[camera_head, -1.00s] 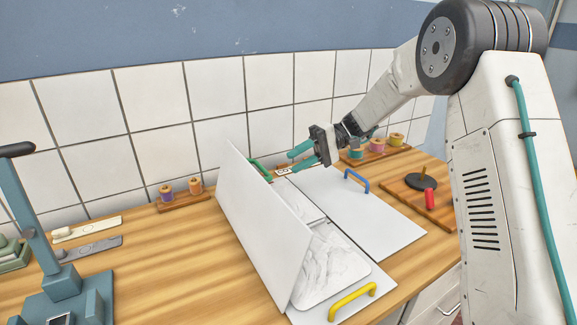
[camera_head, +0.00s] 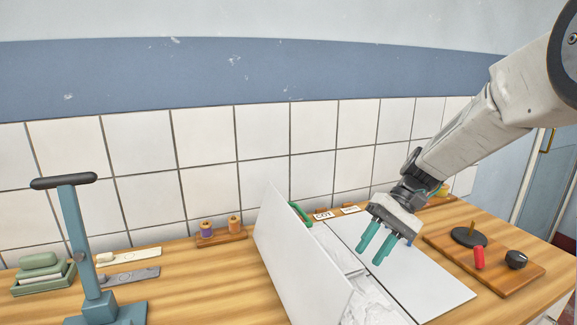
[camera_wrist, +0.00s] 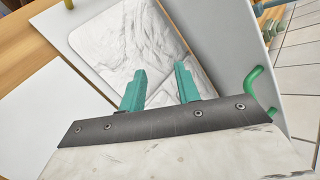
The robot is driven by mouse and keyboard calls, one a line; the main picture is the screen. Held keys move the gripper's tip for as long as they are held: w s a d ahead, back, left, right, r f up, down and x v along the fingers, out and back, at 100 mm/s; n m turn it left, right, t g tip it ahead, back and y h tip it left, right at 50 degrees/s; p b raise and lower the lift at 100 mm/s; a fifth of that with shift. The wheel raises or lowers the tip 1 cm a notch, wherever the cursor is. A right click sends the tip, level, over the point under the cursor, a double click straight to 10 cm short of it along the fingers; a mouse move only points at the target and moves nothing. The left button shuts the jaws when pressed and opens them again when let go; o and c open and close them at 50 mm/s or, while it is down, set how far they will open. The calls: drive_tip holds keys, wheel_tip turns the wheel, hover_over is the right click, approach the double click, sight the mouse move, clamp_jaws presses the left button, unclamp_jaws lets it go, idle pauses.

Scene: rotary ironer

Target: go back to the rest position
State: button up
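My gripper (camera_head: 379,246) has two teal fingers, spread apart with nothing between them. It hangs above the white flat panel on the right (camera_head: 418,268) in the head view. In the wrist view my gripper (camera_wrist: 160,82) is in front of a compartment with a white, marble-patterned padded piece (camera_wrist: 130,40) inside. A white lid (camera_head: 298,258) stands tilted open on the left of that compartment. A green handle (camera_head: 300,213) sits on the lid; it also shows in the wrist view (camera_wrist: 252,82).
A wooden board (camera_head: 490,262) with a black disc and a red spool lies at the right. A spool rack (camera_head: 221,236) stands by the tiled wall. A blue lever press (camera_head: 88,262) stands at the left. Bare wooden counter (camera_head: 200,280) lies between press and lid.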

drive_tip(key=s+d+r+t+h, duration=0.2)
drive_tip(key=s, duration=0.6)
drive_tip(key=s+d+r+t+h, duration=0.2)
drive_tip(key=s+d+h, duration=0.1)
drive_tip(key=s, duration=0.5)
drive_tip(key=s+d+r+t+h, duration=0.2)
drive_tip(key=s+d, duration=0.1)
drive_tip(key=s, duration=0.6)
drive_tip(key=shift+d+t+h, duration=0.15)
drive_tip(key=shift+t+h, duration=0.15)
drive_tip(key=shift+s+r, duration=0.1)
